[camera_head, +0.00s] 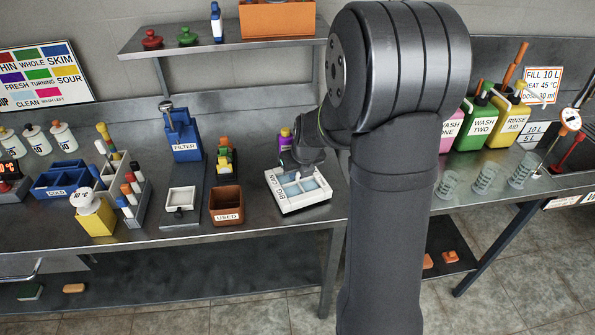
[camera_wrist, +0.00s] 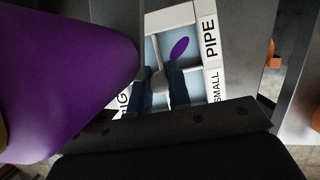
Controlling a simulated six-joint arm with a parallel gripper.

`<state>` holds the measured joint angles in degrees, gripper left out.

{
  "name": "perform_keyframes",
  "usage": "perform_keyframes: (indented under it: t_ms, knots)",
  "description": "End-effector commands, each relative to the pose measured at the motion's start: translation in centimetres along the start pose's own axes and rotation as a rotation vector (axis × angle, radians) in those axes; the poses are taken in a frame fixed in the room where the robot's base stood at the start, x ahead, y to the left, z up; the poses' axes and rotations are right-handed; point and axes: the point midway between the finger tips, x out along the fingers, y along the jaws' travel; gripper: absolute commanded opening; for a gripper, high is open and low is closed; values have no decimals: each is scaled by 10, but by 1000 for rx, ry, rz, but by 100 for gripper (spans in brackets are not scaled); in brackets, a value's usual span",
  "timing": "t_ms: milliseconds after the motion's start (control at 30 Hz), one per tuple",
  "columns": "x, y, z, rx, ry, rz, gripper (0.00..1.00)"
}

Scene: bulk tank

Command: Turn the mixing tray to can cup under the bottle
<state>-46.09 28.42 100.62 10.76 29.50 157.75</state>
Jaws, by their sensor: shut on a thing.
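The white mixing tray (camera_head: 306,205) lies on the bench, its pale blue compartments facing up and a BIG CAN label on its left side. In the wrist view the tray (camera_wrist: 172,17) shows PIPE, SMALL and a partly hidden BIG label. A purple oval patch (camera_wrist: 180,47) shows in the compartment beside PIPE. My gripper (camera_wrist: 159,85) reaches down over the tray, shut on its pale central knob (camera_wrist: 157,80). The purple bottle (camera_wrist: 65,70) looms large at left; in the head view the bottle (camera_head: 285,137) is partly hidden behind my gripper. Which cup is under it I cannot tell.
A brown USED box (camera_head: 226,207), a small white tray (camera_head: 181,199) and a blue FILTER holder (camera_head: 184,140) stand left of the mixing tray. Clear cups (camera_head: 485,178) and WASH TWO (camera_head: 476,128) and RINSE AID (camera_head: 507,120) jugs stand right, beyond my arm.

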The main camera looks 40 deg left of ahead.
Motion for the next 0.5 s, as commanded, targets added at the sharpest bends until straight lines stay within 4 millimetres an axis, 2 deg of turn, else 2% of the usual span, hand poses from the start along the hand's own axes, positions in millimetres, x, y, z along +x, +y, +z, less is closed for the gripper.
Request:
perform_keyframes:
  t_ms: [500]
  knots:
    - [0, 0, 0, 116, -2, -48, 0]
